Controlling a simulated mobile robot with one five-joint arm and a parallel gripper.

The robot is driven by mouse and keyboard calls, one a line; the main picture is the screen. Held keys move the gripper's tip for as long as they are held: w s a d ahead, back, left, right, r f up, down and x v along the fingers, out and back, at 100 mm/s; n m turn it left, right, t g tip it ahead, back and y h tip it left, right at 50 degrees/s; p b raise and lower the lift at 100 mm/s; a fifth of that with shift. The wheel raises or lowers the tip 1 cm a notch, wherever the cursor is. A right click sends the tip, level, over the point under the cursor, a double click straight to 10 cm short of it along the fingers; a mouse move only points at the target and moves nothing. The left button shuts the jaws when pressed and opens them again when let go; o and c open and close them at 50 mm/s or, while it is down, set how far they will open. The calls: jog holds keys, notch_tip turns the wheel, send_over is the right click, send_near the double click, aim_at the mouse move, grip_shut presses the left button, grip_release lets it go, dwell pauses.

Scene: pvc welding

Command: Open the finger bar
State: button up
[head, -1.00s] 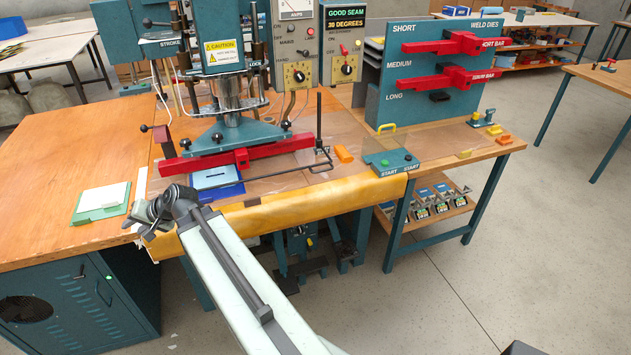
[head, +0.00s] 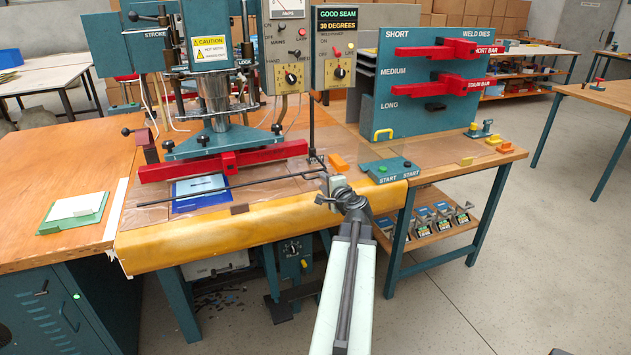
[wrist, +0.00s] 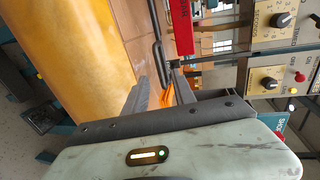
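The finger bar (head: 245,185) is a thin dark rod, lying low and nearly level across the front of the welding table, before the red die bar (head: 225,162). Its right end bends near a dark upright post. My gripper (head: 325,190) is at that right end, above the table's padded front edge. In the wrist view my gripper (wrist: 161,76) has its two dark fingers apart.
A blue sheet (head: 190,203) lies under the finger bar. The press (head: 215,100) rises behind. A green pad (head: 72,214) lies at the left.

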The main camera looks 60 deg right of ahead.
aim_at(317, 177)
jog(key=b+x, duration=0.1)
jog(key=x, duration=0.6)
jog(key=shift+a, duration=0.1)
grip_shut()
dwell(1.0)
